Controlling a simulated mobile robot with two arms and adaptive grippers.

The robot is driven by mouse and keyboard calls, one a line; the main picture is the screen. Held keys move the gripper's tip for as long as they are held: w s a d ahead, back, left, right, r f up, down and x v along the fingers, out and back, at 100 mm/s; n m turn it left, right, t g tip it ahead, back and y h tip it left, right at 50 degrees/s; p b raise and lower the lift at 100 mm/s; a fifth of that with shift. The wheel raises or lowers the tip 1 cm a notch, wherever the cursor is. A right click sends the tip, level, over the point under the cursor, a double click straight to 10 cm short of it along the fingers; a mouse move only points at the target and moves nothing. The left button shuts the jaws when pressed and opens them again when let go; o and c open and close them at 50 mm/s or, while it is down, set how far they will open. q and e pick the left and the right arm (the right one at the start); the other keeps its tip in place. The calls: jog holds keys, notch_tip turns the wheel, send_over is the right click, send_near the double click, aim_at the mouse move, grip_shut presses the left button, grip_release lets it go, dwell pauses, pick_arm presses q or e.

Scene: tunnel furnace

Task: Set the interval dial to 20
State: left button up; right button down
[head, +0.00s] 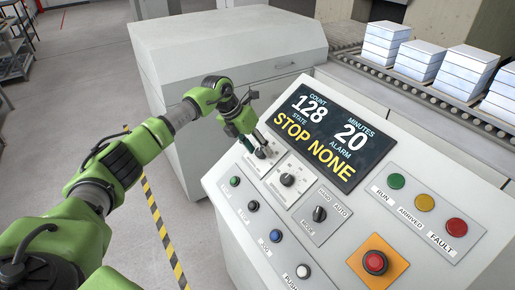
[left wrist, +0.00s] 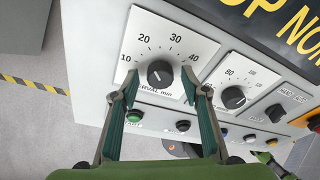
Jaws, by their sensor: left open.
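The interval dial (left wrist: 160,73) is a black round knob on a white plate marked 10, 20, 30 and 40. Its pointer is too small to read surely. The display (head: 332,130) shows MINUTES 20, COUNT 128, STATE STOP and ALARM NONE. My left gripper (left wrist: 158,82) is open, with one finger on each side of the dial in the left wrist view. I cannot tell whether the fingers touch it. In the head view my left gripper (head: 258,140) is over the dial's plate and hides much of it.
A second dial (head: 288,180) sits right beside the interval dial. A mode switch (head: 319,214), a row of push buttons (head: 277,236) and a red emergency button (head: 375,262) are on the same sloped panel. A conveyor with white stacks (head: 463,71) runs behind.

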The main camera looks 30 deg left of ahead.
pick_arm(q)
jog(key=shift+a+r, duration=0.1)
jog(key=shift+r, duration=0.2)
jog(key=v, duration=1.1)
jog(key=shift+r, duration=0.2)
jog(key=shift+s, duration=0.15)
